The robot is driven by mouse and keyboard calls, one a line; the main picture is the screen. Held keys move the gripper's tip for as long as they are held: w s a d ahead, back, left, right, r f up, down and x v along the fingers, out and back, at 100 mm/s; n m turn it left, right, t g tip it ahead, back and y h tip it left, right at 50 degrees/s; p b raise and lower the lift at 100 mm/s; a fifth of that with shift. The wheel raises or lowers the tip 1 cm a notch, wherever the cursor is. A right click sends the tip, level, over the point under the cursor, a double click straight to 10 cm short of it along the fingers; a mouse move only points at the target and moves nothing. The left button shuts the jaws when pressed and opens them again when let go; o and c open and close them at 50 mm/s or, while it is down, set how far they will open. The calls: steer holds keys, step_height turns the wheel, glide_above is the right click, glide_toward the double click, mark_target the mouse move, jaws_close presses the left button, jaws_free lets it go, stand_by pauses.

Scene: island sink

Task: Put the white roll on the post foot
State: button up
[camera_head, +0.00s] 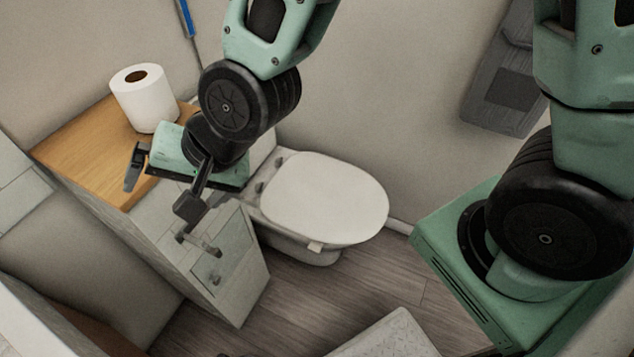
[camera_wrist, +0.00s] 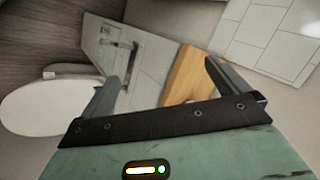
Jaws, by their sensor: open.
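The white roll (camera_head: 147,98) stands upright on the wooden top (camera_head: 82,152) of a narrow cabinet in the head view, its brown core facing up. My gripper (camera_head: 160,188) is open and empty in front of the roll, near the top's front edge, with its fingers apart. The roll is not in the wrist view, where part of the wooden top (camera_wrist: 186,75) shows between my fingers (camera_wrist: 170,55). A bracket-like metal fitting (camera_head: 200,243) sticks out from the cabinet's face. I cannot make out a post foot for certain in either view.
A white toilet (camera_head: 325,198) with its lid down stands right of the cabinet (camera_head: 225,262). A blue-handled rod (camera_head: 187,18) leans by the wall behind my arm. A grey wall unit (camera_head: 505,80) hangs at the upper right. Wood-look floor (camera_head: 312,300) lies in front of the toilet.

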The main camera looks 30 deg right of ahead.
steer(key=s+d+r+n+g+h, duration=0.2)
steer(key=s+d+n+h, duration=0.1)
steer(key=s+d+n, duration=0.2)
steer(key=s+d+r+n+g+h, duration=0.1)
steer(key=s+d+n+g+h, duration=0.1)
steer(key=s+d+n, duration=0.4)
steer(key=s+d+h, duration=0.1)
steer(key=d, duration=0.3)
steer(key=shift+r+n, duration=0.3)
steer(key=shift+r, duration=0.05)
